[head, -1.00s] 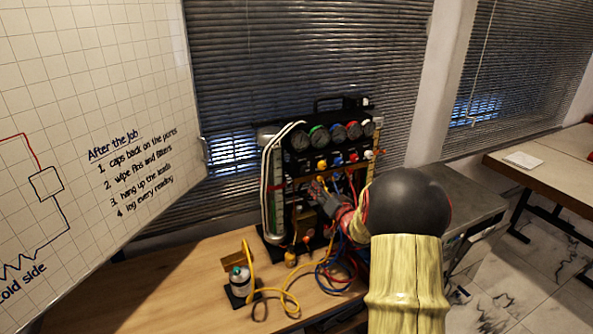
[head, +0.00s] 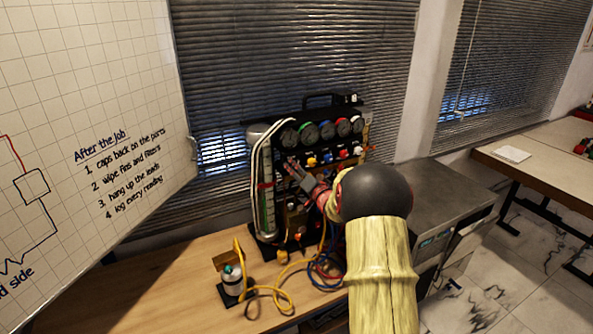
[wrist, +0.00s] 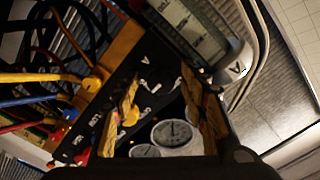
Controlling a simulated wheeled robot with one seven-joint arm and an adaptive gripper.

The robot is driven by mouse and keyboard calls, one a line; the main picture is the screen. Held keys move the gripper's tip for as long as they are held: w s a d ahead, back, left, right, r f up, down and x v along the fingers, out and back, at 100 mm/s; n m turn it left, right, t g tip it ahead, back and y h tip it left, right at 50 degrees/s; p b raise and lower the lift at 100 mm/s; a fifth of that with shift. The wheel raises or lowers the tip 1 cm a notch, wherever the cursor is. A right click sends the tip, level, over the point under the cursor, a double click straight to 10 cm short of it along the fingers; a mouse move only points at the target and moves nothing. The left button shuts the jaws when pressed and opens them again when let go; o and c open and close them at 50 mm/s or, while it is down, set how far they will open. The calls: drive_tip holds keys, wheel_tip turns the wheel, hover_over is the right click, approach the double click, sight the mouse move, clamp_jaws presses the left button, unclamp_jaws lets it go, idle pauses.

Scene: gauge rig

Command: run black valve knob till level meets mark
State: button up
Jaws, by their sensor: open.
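The gauge rig's black panel (wrist: 120,68) stands upright on the wooden bench. My gripper (head: 292,165) is open at the panel's left part, below the leftmost gauge and left of the yellow knob (head: 311,161). In the wrist view its two fingers (wrist: 160,75) stand apart over white markings on the panel. The black valve knob does not stand out from the dark panel; I cannot tell if it is between the fingers. A clear level tube with a scale (wrist: 195,30) shows beyond the fingers; it is the greenish column (head: 267,200) at the rig's left. Level and mark are unreadable.
Several dial gauges (head: 326,130) line the panel top, with blue (head: 327,157) and red (head: 343,153) knobs below. Yellow hoses (head: 275,295) and a small canister (head: 232,280) lie in front. A grey box (head: 440,205) stands right. The bench's left part is clear.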

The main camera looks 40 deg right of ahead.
drive_tip(key=c, duration=0.3)
drive_tip(key=c, duration=0.8)
clamp_jaws()
drive_tip(key=shift+n+b, duration=0.4)
drive_tip(key=shift+f+n+b, duration=0.1)
drive_tip(key=shift+n+b, duration=7.15)
drive_tip(key=shift+n, duration=1.35)
